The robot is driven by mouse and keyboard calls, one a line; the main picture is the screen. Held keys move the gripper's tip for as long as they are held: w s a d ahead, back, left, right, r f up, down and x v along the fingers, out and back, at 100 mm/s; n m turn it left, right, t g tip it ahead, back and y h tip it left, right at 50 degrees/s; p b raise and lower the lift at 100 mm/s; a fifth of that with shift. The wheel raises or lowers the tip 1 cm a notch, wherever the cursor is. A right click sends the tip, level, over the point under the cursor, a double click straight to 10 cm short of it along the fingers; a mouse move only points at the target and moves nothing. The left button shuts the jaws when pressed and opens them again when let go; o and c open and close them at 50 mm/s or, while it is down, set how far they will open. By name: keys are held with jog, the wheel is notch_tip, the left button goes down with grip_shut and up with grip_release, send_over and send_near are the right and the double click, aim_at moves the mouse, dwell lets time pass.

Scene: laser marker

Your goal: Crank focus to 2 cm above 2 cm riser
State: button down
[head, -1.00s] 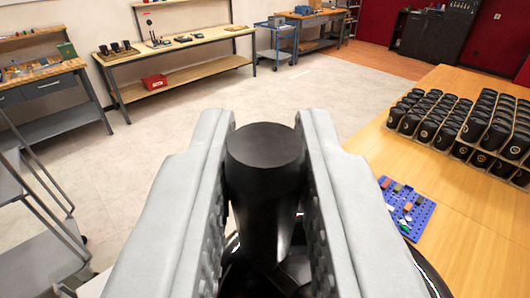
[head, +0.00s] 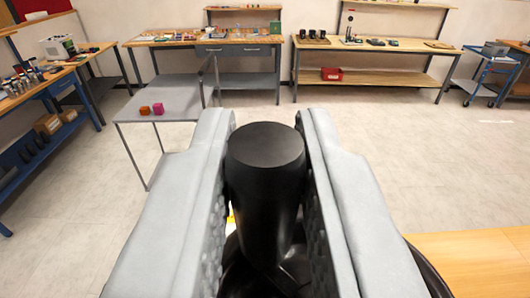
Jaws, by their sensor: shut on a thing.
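A black tapered crank handle (head: 265,185) stands upright in the middle of the head view. My gripper (head: 268,130) is shut on it, with one grey padded finger pressed to each side. Below the handle, a glossy black curved part, which looks like the handwheel (head: 425,272), shows at the bottom edge, mostly hidden by the fingers. The riser, the focus height and the rest of the laser marker are not in view.
A wooden table top (head: 475,262) lies at the lower right. A grey table (head: 180,103) with an orange and a pink cube stands ahead left. Workbenches (head: 370,62) line the back wall, a blue bench (head: 40,95) the left. Open floor lies between.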

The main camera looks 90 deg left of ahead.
jog(key=shift+s+d+n+g, duration=0.15)
jog(key=shift+n+g, duration=0.45)
jog(key=shift+g, duration=0.3)
jog(key=c, duration=1.4)
grip_release()
jog(key=shift+o, duration=0.2)
jog(key=d, duration=0.4)
jog(key=w+d, duration=0.1)
jog(key=d, duration=0.1)
jog(key=shift+d, duration=0.75)
